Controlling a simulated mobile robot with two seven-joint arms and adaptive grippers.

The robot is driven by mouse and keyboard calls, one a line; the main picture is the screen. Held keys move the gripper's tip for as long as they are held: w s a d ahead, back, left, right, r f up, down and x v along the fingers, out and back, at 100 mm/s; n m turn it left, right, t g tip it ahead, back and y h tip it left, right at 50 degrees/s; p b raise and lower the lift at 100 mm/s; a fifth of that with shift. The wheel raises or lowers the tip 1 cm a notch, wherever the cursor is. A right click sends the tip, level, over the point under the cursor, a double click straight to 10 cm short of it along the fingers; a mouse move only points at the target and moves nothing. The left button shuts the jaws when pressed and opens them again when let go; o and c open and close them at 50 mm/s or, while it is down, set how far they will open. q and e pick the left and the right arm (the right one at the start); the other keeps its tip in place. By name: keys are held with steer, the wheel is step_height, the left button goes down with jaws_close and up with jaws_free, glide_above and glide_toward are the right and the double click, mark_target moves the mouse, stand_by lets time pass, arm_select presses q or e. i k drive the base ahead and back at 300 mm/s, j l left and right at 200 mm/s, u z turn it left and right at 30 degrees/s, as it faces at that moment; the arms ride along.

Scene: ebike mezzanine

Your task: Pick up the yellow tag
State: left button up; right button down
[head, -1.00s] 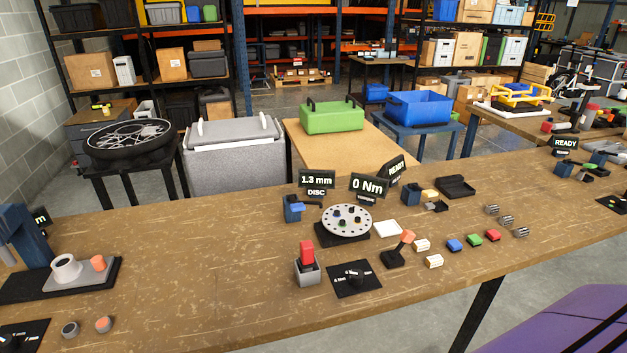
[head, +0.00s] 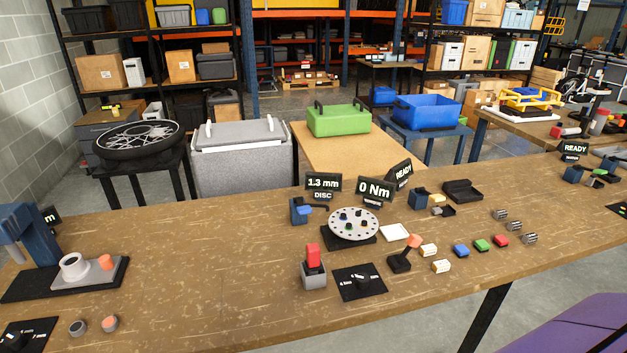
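A small yellow piece (head: 437,198) lies at the back of the workbench, beside a dark block with a blue part; it is too small to tell whether it is the yellow tag. Small coloured pieces lie nearer the front: a blue one (head: 461,250), a green one (head: 482,245) and a red one (head: 500,240). Two cream pieces (head: 440,266) lie to their left. Neither of my grippers is in view.
The long brown workbench (head: 210,260) has a clear stretch left of centre. A round disc with holes (head: 353,224), a red-topped grey holder (head: 314,275) and a black dial plate (head: 360,283) stand mid-bench. Display signs (head: 375,190) stand behind. A press-like fixture (head: 30,240) is at left.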

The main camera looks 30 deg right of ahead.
mark_target(428, 249)
steer(key=z, duration=1.75)
